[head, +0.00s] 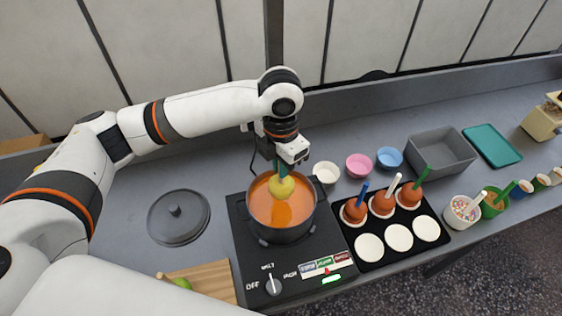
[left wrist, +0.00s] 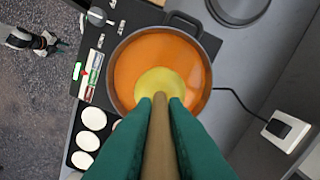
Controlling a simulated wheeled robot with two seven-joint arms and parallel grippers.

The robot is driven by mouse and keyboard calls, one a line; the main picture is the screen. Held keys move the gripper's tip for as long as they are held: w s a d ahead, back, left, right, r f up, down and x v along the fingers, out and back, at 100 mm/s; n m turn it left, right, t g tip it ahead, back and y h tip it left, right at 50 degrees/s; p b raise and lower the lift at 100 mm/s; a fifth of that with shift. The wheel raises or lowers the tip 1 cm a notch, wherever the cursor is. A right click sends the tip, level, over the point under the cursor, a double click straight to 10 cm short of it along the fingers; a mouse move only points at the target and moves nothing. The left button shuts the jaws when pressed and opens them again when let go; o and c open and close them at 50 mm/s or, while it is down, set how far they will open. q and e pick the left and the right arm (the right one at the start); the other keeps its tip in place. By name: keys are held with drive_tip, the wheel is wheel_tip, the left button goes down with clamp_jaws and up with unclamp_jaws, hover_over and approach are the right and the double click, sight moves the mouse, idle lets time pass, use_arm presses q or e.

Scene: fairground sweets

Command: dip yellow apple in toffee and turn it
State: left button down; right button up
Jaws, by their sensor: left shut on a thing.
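The yellow apple (head: 281,188) hangs at the end of a brown stick (left wrist: 160,140), inside the rim of the dark pot (head: 252,215). Orange toffee (head: 290,208) fills the pot. My left gripper (head: 284,166) is above the pot, its green fingers shut on the stick. In the left wrist view the apple (left wrist: 158,82) shows yellow on top, with toffee around it; its underside is hidden, so I cannot tell how deep it sits. A dark gripper, seemingly my right one (left wrist: 42,44), hangs over the floor; its jaws are too small to read.
The pot stands on a black hob with a knob (head: 271,287). Right of it, a black tray (head: 360,262) holds three coated apples on sticks and white discs. Small cups, a grey bin (head: 441,152) and topping pots stand farther right. A lid (head: 178,216) lies left.

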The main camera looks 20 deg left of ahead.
use_arm(q)
drive_tip(key=shift+f+b, duration=2.05)
drive_tip(key=shift+f, duration=3.1)
